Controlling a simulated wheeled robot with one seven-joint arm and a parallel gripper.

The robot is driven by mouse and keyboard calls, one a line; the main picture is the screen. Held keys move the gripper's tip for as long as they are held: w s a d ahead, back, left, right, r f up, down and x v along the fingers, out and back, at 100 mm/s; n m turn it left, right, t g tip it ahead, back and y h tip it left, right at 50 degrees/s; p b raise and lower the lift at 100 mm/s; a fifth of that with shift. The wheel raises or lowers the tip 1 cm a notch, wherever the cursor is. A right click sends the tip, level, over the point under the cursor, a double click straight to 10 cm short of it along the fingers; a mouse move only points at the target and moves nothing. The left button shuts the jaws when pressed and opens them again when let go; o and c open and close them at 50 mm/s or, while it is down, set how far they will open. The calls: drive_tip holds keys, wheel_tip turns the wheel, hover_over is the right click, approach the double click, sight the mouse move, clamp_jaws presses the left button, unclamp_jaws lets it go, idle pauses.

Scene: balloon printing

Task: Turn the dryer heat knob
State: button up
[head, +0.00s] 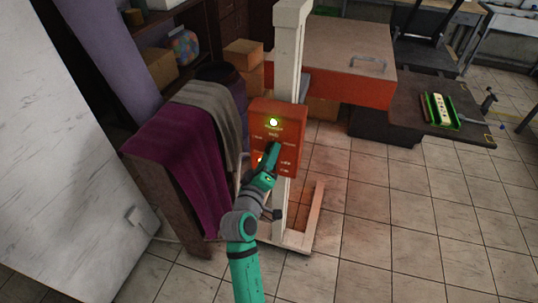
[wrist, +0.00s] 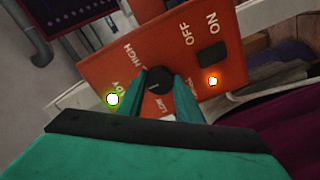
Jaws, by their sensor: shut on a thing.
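The dryer's control box is an orange panel (head: 290,112) on a white upright post in the head view. In the wrist view the panel (wrist: 185,45) fills the upper middle, with the words HIGH, LOW, OFF and ON. The dark round heat knob (wrist: 159,79) sits between HIGH and LOW, with a pale pointer mark. My gripper (wrist: 160,88) has its two green fingers on either side of the knob, shut on it. In the head view my gripper (head: 272,152) is against the panel's face and hides the knob.
A rack with purple cloth (head: 185,165) stands close on the left. Tiled floor (head: 400,220) is clear at right.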

drive_tip(key=o, duration=1)
drive_tip(key=shift+o, duration=0.2)
drive_tip(key=v, duration=1.1)
